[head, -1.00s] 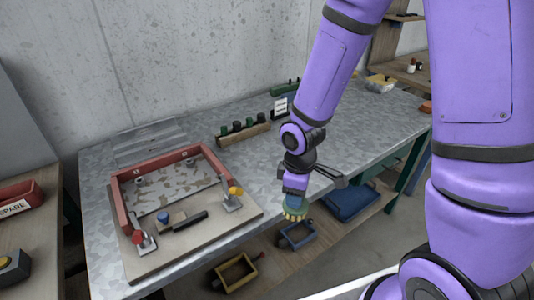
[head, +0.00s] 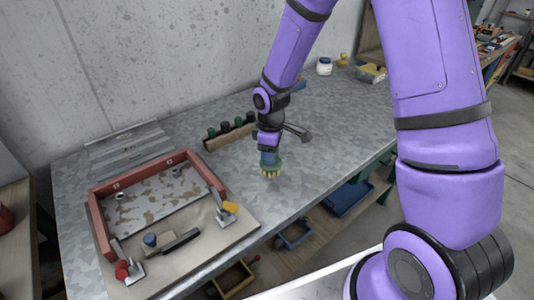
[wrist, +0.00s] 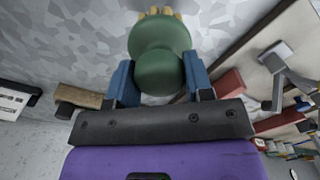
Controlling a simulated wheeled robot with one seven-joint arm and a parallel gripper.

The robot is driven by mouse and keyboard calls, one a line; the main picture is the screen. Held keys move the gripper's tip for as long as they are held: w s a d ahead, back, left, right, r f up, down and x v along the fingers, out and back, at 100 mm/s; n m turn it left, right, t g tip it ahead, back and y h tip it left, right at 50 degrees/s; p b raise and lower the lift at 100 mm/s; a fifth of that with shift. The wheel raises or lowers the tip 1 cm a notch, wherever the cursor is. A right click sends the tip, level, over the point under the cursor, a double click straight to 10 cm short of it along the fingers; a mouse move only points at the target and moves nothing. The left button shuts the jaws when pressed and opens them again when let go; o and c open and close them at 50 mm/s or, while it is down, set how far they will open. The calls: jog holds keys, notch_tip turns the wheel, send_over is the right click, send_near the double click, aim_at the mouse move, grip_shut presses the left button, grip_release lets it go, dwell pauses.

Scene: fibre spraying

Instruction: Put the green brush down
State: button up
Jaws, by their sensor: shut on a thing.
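The green brush (head: 271,168) has a round green body and pale bristles pointing down. My gripper (head: 269,156) is shut on it and holds it upright over the bare metal tabletop (head: 325,140), right of the red-framed fixture. I cannot tell whether the bristles touch the table. In the wrist view the brush (wrist: 160,55) sits between the two blue fingers of my gripper (wrist: 158,80), with its bristles at the top edge.
The red-framed fixture (head: 101,225) on a wooden board stands left, with toggle clamps. A wooden rack (head: 222,138) with several dark knobs stands behind. A white jar (head: 324,66) is at the back. Trays lie on the lower shelf.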

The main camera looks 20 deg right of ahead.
jog(key=shift+w+d+f, duration=0.15)
jog(key=shift+w+f, duration=0.85)
jog(key=shift+w+d+f, duration=0.15)
jog(key=shift+w+f, duration=0.8)
jog(key=o, duration=1.1)
jog(key=shift+f, duration=0.1)
jog(key=shift+c, duration=0.2)
jog(key=s+d+r+m+t, duration=0.1)
jog(key=s+r, duration=0.2)
jog(key=r, duration=0.8)
jog(key=s+d+r+m, duration=0.1)
jog(key=s+r+m, duration=0.1)
jog(key=r, duration=0.9)
jog(key=s+d+r+m+t, duration=0.1)
jog(key=s+r, duration=0.3)
jog(key=s, duration=0.4)
jog(key=s+d+r+m+t, duration=0.1)
jog(key=s+r+m, duration=0.3)
jog(key=s, duration=0.4)
jog(key=s+d+r+m+t, duration=0.2)
jog(key=s+d+r+m, duration=0.1)
jog(key=s+r, duration=0.3)
jog(key=shift+s, duration=1.2)
